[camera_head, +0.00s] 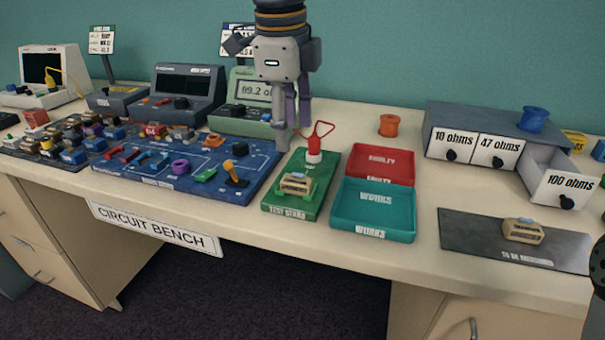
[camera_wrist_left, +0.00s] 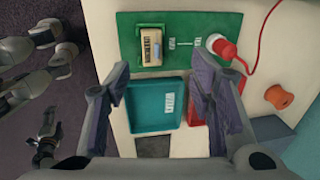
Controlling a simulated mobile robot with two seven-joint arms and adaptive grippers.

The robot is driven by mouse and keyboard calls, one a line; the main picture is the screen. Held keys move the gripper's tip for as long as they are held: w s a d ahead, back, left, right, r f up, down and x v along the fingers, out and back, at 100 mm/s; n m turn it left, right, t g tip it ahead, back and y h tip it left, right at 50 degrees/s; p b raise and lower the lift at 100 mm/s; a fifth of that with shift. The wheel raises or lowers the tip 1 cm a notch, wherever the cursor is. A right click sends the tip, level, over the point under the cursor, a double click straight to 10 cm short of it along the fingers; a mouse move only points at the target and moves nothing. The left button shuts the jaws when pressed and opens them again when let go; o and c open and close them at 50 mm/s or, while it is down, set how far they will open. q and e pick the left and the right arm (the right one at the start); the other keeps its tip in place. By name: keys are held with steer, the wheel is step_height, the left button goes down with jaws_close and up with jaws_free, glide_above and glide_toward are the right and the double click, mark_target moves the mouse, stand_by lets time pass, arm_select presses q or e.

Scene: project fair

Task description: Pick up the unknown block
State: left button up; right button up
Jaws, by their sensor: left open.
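A beige block (camera_head: 523,231) with a dark band lies on the dark grey mat (camera_head: 470,228) marked "TO BE MEASURED" at the front right. A similar beige block (camera_head: 296,184) sits on the green test stand (camera_head: 279,210); it also shows in the left wrist view (camera_wrist_left: 151,46). I cannot tell from looks which is the unknown block. My left gripper (camera_head: 292,122) points down above the table behind the test stand, open and empty. In the left wrist view its fingers (camera_wrist_left: 162,90) are wide apart over the teal tray. A grey arm with dark fingers (camera_wrist_left: 46,140), probably my right, shows there too.
The teal "WORKS" tray (camera_head: 372,231) and red "FAULTY" tray (camera_head: 379,163) are empty. A red probe (camera_head: 314,150) with a looped lead stands on the test stand. Resistor drawers (camera_head: 470,148) stand back right, the "100 ohms" one pulled out. Blue circuit board and meters fill the left.

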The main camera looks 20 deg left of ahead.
mark_target(293, 180)
arm_select(q)
step_height(293, 180, down, 9)
steer(key=shift+w+d+f, duration=0.1)
jaws_close()
